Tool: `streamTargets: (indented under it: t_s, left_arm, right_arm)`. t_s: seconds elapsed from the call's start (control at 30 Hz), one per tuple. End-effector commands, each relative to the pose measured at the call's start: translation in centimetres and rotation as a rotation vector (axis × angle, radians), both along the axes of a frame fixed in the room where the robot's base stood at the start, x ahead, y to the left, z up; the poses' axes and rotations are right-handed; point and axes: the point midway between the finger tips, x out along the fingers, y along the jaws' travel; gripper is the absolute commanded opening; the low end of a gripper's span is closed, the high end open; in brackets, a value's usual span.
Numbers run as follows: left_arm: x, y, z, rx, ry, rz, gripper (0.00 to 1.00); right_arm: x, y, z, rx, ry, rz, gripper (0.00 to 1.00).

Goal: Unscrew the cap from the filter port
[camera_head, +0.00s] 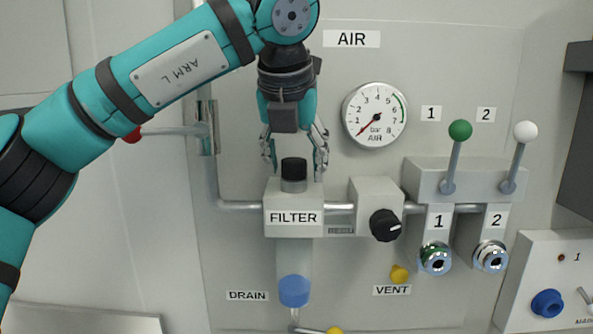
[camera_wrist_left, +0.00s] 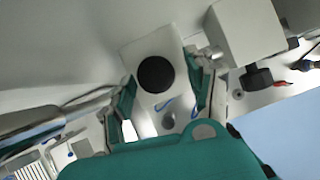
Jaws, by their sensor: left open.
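The black cap (camera_head: 294,169) sits upright on the filter port, on top of the grey block labelled FILTER (camera_head: 292,193). My left gripper (camera_head: 295,172) points down from above, with its fingers open on either side of the cap. In the left wrist view, the round top of the cap (camera_wrist_left: 156,74) lies between the two spread fingers (camera_wrist_left: 161,95), with visible gaps on both sides. No contact between the fingers and the cap shows. My right gripper is not in view.
A pressure gauge (camera_head: 375,115) is right of the gripper. A block with a black knob (camera_head: 385,225) stands right of the filter, beside two levers (camera_head: 459,131). A red-ended handle (camera_head: 133,134) is behind my left arm. A blue drain part (camera_head: 294,291) is below.

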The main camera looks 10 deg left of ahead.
Motion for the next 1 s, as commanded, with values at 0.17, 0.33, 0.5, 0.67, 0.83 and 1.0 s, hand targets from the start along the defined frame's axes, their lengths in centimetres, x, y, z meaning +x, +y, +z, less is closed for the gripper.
streamTargets:
  t_s: [0.17,0.33,0.5,0.67,0.83,1.0]
  left_arm:
    - [0.1,0.4,0.1,-0.006,0.002,-0.219,0.56]
    - [0.1,0.4,0.0,-0.002,0.001,-0.301,0.56]
    - [0.1,0.4,0.0,-0.001,0.001,-0.299,0.56]
    - [0.2,0.5,0.2,-0.005,0.003,-0.389,0.56]
    - [0.3,0.6,0.2,-0.005,0.004,-0.559,0.56]
    - [0.3,0.7,0.1,-0.002,0.002,-0.639,0.56]
  right_arm:
    - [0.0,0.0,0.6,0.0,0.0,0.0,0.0]
    - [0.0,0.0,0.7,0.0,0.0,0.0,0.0]
    - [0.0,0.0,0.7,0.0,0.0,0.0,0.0]
    - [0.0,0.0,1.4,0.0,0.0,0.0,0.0]
    - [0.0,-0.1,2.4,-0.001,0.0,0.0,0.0]
    - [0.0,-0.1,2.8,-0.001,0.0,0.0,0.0]
